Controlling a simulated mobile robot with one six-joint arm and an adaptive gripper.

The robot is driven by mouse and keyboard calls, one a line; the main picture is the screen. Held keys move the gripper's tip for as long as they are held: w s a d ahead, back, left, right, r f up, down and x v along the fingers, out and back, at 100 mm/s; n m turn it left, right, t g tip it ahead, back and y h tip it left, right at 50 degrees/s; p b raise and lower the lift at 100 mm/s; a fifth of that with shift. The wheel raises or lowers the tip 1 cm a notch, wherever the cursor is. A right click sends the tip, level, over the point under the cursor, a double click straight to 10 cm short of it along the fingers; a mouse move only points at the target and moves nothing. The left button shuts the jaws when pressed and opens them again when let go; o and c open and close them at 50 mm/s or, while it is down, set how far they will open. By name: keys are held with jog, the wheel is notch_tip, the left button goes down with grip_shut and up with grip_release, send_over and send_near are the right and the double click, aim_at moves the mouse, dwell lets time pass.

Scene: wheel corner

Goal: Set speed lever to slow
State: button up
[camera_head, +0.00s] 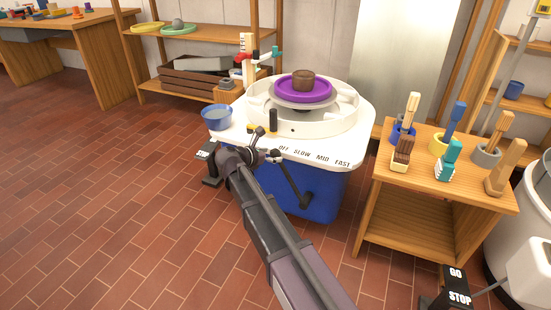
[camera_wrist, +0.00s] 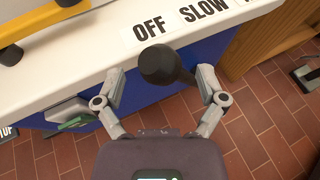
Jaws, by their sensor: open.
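The speed lever (camera_head: 291,181) is a dark rod on the blue front of the wheel. It leans up to the left, its upper end near the OFF label. In the wrist view its dark round knob (camera_wrist: 160,62) is just below OFF, left of the SLOW label (camera_wrist: 204,8). My gripper (camera_wrist: 161,72) is open, one finger on each side of the knob, with visible gaps. In the head view my gripper (camera_head: 265,147) is at the table's front edge and hides the lever's upper end.
The white wheel table (camera_head: 358,120) carries a purple disc (camera_head: 303,90) with brown clay and a blue bowl (camera_head: 217,117). A wooden stand (camera_head: 400,190) with tools is at right. A GO/STOP pedal (camera_head: 457,285) lies lower right. Brick floor at left is clear.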

jog(key=shift+x, duration=1)
grip_shut()
jog(key=shift+d+r, duration=0.1)
